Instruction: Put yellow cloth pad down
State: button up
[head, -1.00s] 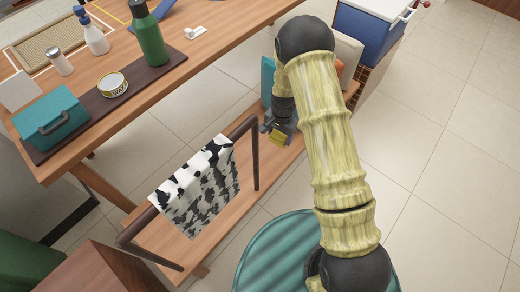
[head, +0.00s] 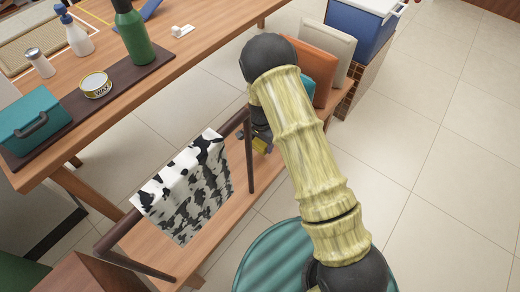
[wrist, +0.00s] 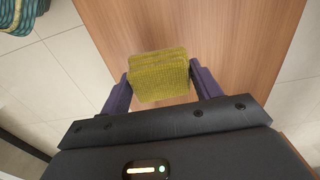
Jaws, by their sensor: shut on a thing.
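The yellow cloth pad (wrist: 158,75) is between the two fingers of my gripper (wrist: 160,88) in the wrist view. My gripper is shut on it, with a finger at each side. Behind the pad in that view is a bare wooden surface (wrist: 215,25); I cannot tell whether the pad touches it. In the head view a bit of the yellow pad (head: 259,145) shows below my arm, above the low wooden bench (head: 238,190). My arm and the rail's post hide part of my gripper there.
A spotted black-and-white cloth (head: 187,190) hangs over a dark rail (head: 120,235) beside the arm. Orange (head: 311,67) and beige (head: 338,50) cushions stand at the bench's far end. A table with a green bottle (head: 134,35) and wax tin (head: 96,86) is at left.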

aim_at(261, 142)
jog(key=shift+f, duration=0.5)
jog(key=shift+f, duration=0.1)
jog(key=shift+f+b, duration=0.4)
jog(key=shift+f, duration=1.35)
jog(key=shift+f, duration=0.15)
jog(key=o, duration=1)
jog(key=shift+c, duration=0.2)
notch_tip(261, 142, up, 11)
jog(key=shift+r+p, duration=0.2)
jog(key=shift+p, duration=1.05)
jog(key=shift+r, duration=0.45)
